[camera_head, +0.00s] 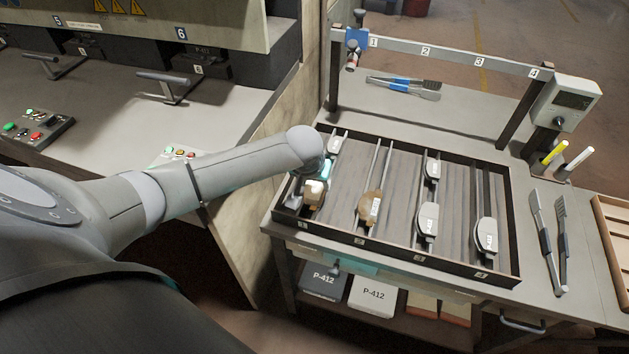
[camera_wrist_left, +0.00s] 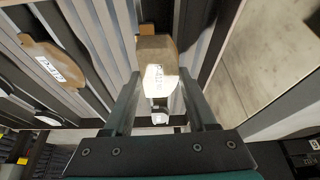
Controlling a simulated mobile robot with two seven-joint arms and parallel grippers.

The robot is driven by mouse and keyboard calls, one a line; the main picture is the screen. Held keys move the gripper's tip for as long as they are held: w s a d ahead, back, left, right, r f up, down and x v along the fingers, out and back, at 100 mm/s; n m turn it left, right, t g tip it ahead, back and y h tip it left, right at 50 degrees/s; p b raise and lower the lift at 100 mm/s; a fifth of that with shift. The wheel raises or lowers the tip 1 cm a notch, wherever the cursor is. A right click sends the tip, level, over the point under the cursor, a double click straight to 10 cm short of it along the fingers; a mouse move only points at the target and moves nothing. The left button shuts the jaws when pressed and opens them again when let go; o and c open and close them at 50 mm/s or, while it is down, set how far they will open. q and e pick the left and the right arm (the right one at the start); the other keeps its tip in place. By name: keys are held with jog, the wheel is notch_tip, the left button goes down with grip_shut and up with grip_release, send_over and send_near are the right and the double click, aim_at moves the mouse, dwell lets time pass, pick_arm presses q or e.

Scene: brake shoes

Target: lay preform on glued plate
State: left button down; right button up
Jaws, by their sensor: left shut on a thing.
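My left gripper (camera_head: 316,182) is over lane 1 of the dark-framed tray (camera_head: 395,257). It is shut on a tan-brown preform with a pale, labelled face, which shows between the fingers (camera_wrist_left: 160,92) in the left wrist view as the preform (camera_wrist_left: 156,50). A small silver-white piece (camera_wrist_left: 160,117) shows below it there. Whether the preform touches a plate under it is hidden. A brown preform piece with a white label (camera_head: 366,210) lies in lane 2. My right gripper is out of view.
Blue-handled tongs (camera_head: 403,87) lie behind the tray under a numbered rail (camera_head: 455,55). A press bench is on the left.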

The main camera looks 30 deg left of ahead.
pick_arm(q)
jog(key=shift+c, duration=1)
grip_release()
jog(key=shift+r, duration=0.1)
jog(key=shift+r, duration=0.3)
jog(key=p+v, duration=0.3)
jog(key=v, duration=0.8)
jog(key=shift+r, duration=0.25)
jog(key=shift+s, duration=0.1)
